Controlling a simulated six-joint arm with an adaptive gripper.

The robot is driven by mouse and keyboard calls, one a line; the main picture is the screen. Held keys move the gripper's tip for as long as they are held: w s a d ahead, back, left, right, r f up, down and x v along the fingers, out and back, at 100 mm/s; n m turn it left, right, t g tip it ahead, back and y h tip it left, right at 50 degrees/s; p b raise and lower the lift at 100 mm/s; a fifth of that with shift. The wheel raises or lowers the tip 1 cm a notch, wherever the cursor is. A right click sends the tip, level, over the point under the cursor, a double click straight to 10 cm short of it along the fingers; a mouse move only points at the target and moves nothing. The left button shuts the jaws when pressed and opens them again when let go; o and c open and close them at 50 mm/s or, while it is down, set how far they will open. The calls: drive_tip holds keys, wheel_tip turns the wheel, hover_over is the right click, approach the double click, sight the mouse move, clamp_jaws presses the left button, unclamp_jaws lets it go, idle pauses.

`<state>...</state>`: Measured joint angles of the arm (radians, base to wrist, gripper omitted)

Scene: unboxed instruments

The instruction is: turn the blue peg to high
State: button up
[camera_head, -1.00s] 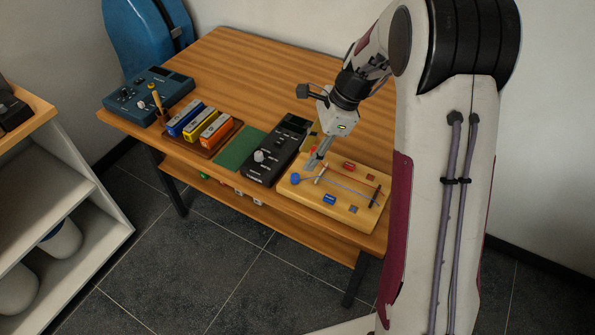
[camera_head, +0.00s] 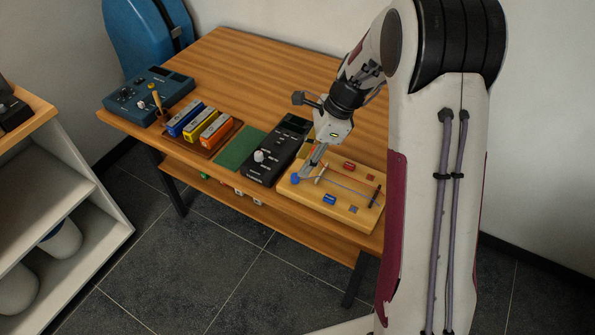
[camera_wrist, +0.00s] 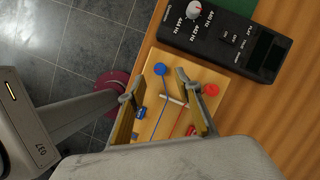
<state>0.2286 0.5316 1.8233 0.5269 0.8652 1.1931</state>
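The wooden two-string board (camera_head: 310,193) lies at the table's front right; it also shows in the wrist view (camera_wrist: 150,82). The round blue peg (camera_wrist: 159,69) is at the board's end with a blue string running from it; in the head view the peg (camera_head: 296,180) is just beside my fingertips. The red peg (camera_wrist: 211,89) is to its right in the wrist view. My gripper (camera_wrist: 161,86) is open, its fingers apart on either side of the blue string, with the blue peg just beyond and between the tips. I cannot tell whether it touches the peg.
A black tuner box (camera_head: 270,162) with a white knob stands close to the board's left. A blue block (camera_head: 329,199) and a red block (camera_head: 349,166) sit on the board. Further left are a green mat (camera_head: 240,150), several coloured harmonicas and a teal device (camera_head: 150,93). The table's back is clear.

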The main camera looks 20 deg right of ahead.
sight(295, 176)
drive_tip(key=shift+x, duration=2.7)
clamp_jaws()
